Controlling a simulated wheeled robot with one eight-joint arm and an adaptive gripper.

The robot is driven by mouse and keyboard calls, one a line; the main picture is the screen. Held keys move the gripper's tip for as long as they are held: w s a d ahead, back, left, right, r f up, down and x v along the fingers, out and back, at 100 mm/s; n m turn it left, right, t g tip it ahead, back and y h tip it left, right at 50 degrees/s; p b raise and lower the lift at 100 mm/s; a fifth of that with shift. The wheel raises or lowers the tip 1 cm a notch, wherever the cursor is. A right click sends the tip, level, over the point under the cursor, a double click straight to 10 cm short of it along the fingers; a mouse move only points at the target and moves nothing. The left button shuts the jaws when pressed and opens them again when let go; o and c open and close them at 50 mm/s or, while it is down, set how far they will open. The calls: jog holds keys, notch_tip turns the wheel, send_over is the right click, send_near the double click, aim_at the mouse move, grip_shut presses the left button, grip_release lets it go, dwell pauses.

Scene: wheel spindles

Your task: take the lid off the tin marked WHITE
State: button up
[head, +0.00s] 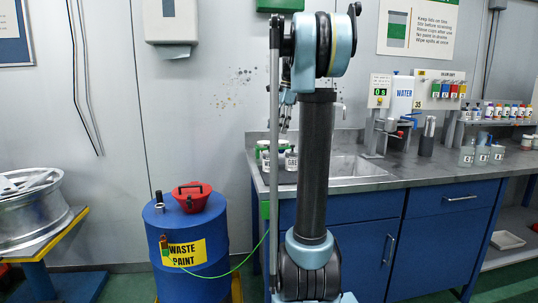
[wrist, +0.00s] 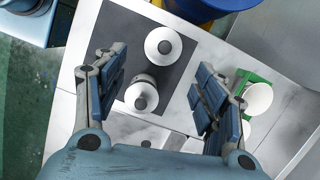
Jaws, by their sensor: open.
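In the wrist view two round pale tins with dark knobs on their lids stand on a dark grey mat (wrist: 187,60). One tin (wrist: 163,44) is farther up the picture and the other (wrist: 139,98) is nearer. My gripper (wrist: 160,78) is open and empty, its fingers spread to either side above them. In the head view the gripper (head: 285,112) hangs over the left end of the counter. Small labelled containers stand below it, one reading something like GRE (head: 291,160). My arm hides part of this area. I cannot read WHITE on any tin.
A white cup (wrist: 258,98) stands beside a green item right of the mat. The counter (head: 390,177) has a sink (head: 352,167) and a dispenser (head: 380,125). A blue waste drum (head: 190,260) with a red container (head: 192,200) stands to the left.

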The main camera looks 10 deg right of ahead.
jog(key=x, duration=0.3)
jog(key=shift+f, duration=0.25)
jog(key=shift+w+a+x, duration=0.1)
jog(key=shift+w+x, duration=0.05)
jog(key=shift+x, duration=1.2)
jog(key=shift+w+a+x, duration=0.1)
jog(key=shift+x, duration=1.2)
jog(key=c, duration=0.7)
